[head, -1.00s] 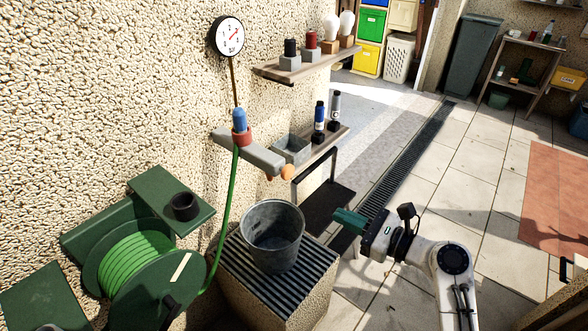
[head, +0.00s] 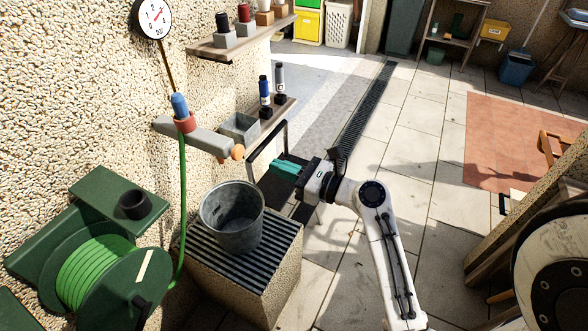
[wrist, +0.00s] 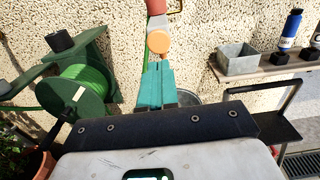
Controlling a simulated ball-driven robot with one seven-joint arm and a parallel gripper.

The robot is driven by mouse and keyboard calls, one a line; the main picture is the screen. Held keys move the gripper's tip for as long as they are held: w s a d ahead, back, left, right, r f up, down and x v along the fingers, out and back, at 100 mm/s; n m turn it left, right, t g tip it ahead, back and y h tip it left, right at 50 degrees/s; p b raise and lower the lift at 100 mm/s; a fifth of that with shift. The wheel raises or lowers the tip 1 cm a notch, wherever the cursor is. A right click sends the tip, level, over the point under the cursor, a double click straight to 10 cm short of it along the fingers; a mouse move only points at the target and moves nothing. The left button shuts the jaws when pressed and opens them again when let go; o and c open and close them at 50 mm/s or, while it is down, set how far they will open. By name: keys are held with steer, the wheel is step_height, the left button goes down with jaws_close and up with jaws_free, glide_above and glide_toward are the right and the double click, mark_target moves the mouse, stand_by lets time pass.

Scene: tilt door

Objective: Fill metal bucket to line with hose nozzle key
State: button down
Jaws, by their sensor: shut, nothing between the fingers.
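The grey metal bucket (head: 232,217) stands upright on a ribbed plinth (head: 270,240); no fill line or water can be made out in it. A blue nozzle-like piece (head: 180,104) sits in a red collar on a grey wall arm (head: 205,138) with an orange knob (head: 237,152). A green hose (head: 182,200) runs down from it. My gripper (head: 285,167) has teal fingers, shut and empty, to the right of the bucket and knob. In the wrist view the fingers (wrist: 157,86) point toward the orange knob (wrist: 159,41), and the bucket (wrist: 187,97) is mostly hidden behind them.
A green hose reel (head: 92,270) stands left of the plinth. A low shelf holds a grey tray (head: 239,127) and blue (head: 264,90) and grey (head: 279,78) upright pieces. A dark bar frame (head: 267,142) stands close behind my gripper. A gauge (head: 153,18) hangs above.

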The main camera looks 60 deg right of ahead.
mark_target(241, 153)
steer(key=w+p, duration=0.1)
steer(key=w, duration=0.7)
steer(key=shift+w+a, duration=0.1)
steer(key=shift+a, duration=0.05)
steer(key=shift+w, duration=0.1)
